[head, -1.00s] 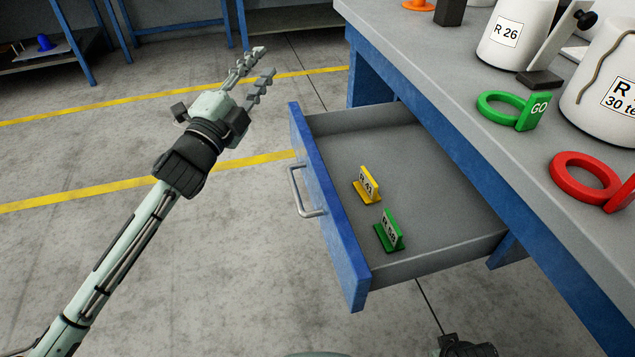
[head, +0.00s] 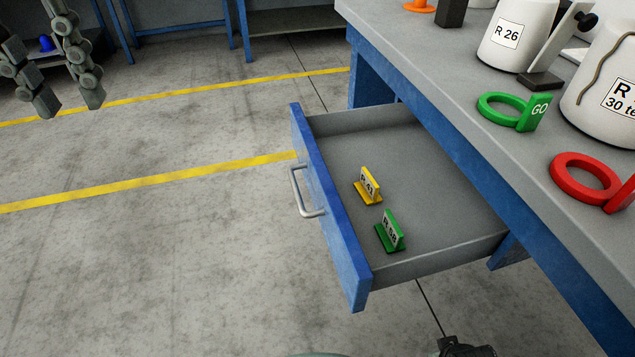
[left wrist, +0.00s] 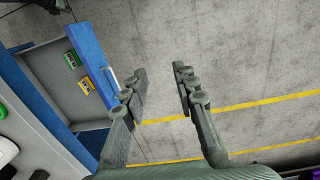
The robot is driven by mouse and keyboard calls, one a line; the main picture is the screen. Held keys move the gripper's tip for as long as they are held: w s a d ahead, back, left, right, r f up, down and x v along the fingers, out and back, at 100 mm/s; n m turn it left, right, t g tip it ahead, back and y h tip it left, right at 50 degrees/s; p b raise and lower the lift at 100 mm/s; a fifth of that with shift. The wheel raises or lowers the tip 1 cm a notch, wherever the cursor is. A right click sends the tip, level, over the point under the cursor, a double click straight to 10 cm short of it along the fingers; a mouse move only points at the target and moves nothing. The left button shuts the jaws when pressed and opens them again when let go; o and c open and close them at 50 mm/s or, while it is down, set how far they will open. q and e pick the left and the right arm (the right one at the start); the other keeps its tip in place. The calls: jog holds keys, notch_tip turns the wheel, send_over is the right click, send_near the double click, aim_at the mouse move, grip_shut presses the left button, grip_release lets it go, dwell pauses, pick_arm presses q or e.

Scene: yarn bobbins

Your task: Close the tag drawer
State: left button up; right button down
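The tag drawer (head: 332,222) has a blue front with a metal handle (head: 305,192) and is pulled out from under the workbench. Inside it stand a yellow tag (head: 368,188) and a green tag (head: 390,233). My left gripper (head: 70,108) is at the upper left of the head view, well away from the drawer, with its fingers apart and empty. In the left wrist view its open fingers (left wrist: 160,82) are over floor, and the drawer front (left wrist: 92,62) is to their left. A small part of my right arm shows at the bottom edge of the head view; its fingers are hidden.
The workbench top (head: 450,95) holds white bobbins (head: 515,35), a green GO ring (head: 505,112) and a red ring (head: 585,180). The floor (head: 180,260) left of the drawer is clear. Blue-legged shelves stand at the back.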

pick_arm(q)
jog(key=shift+a+r, duration=0.1)
jog(key=shift+a, duration=0.35)
